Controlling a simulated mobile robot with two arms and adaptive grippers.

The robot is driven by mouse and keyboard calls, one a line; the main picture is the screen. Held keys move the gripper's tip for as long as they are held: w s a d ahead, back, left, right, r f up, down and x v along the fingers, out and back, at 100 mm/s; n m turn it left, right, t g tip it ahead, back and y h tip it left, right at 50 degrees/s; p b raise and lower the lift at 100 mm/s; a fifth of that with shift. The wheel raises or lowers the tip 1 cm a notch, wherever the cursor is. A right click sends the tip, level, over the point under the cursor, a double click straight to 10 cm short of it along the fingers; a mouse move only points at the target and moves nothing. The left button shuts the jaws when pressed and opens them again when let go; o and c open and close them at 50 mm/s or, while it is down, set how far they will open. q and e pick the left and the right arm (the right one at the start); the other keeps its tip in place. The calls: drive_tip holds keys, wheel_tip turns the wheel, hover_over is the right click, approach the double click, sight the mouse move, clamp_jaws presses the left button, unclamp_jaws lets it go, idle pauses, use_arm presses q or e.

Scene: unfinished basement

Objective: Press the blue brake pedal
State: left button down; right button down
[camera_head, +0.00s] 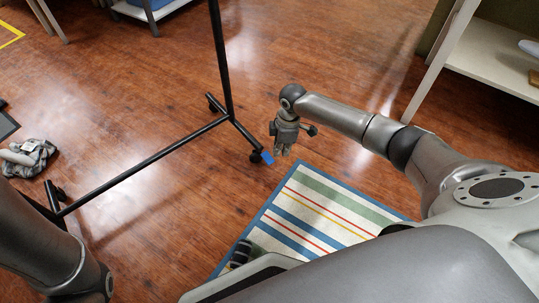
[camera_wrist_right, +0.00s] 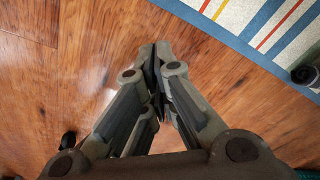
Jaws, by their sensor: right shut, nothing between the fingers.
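The blue brake pedal (camera_head: 267,157) is a small blue tab on a black caster at the near right foot of a black rolling rack (camera_head: 150,160). My right gripper (camera_head: 283,151) points down just to the right of the pedal. I cannot tell whether they touch. In the right wrist view its fingers (camera_wrist_right: 158,62) are closed together with nothing between them. I cannot make out the blue pedal in that view. My left arm shows at the lower left of the head view, but its gripper is out of the picture.
A grey crumpled cloth (camera_head: 35,155) lies at the left. A white shelf (camera_head: 490,60) stands at upper right.

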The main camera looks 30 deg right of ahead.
wheel_tip(320, 180, up, 10)
drive_tip(key=d, duration=0.1)
drive_tip(key=shift+s+r, duration=0.15)
drive_tip(key=shift+s, duration=0.1)
idle(0.4)
